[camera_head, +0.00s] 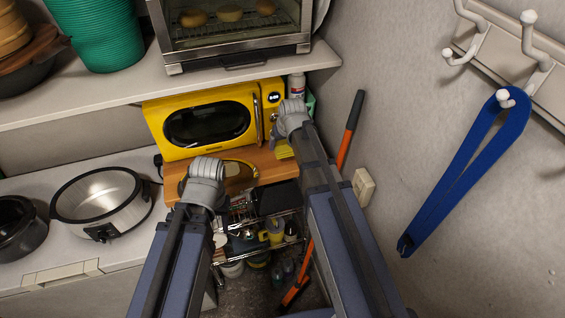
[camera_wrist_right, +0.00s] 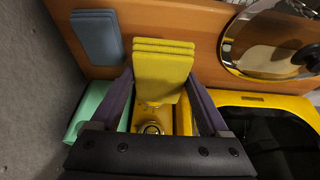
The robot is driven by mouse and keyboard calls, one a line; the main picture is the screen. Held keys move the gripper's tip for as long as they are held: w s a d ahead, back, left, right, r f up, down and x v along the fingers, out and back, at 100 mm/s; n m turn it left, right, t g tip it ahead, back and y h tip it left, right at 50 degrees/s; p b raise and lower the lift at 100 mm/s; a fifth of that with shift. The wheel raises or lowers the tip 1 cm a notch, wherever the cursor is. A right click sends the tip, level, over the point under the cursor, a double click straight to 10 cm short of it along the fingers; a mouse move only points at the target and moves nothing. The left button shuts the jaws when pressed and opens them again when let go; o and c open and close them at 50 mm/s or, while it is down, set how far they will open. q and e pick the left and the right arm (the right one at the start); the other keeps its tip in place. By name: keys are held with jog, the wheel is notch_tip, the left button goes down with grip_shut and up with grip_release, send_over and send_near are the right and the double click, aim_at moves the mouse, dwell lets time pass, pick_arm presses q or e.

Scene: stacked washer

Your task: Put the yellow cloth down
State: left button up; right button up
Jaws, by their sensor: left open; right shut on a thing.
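The yellow cloth (camera_wrist_right: 163,66) is a folded, layered pad between the fingertips of my right gripper (camera_wrist_right: 162,84) in the right wrist view. That gripper is shut on it. In the head view, part of the cloth (camera_head: 284,150) shows below my right wrist, near the right end of the wooden board (camera_head: 268,164). I cannot tell whether the cloth touches the board. My left gripper (camera_head: 205,180) is open at the board's left side, its fingers mostly hidden by the wrist.
A blue folded cloth (camera_wrist_right: 97,38) lies on the board. A glass lid (camera_wrist_right: 266,48) is there too. The yellow microwave (camera_head: 215,118) stands behind. A grey wall (camera_head: 430,70) closes the right side. Racked items (camera_head: 268,235) sit below.

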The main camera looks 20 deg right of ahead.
aim_at(282, 161)
jog(key=shift+f+b, duration=2.95)
jog(key=shift+f, duration=0.6)
jog(key=shift+f, duration=0.1)
jog(key=o, duration=1.1)
jog(key=shift+c, duration=0.2)
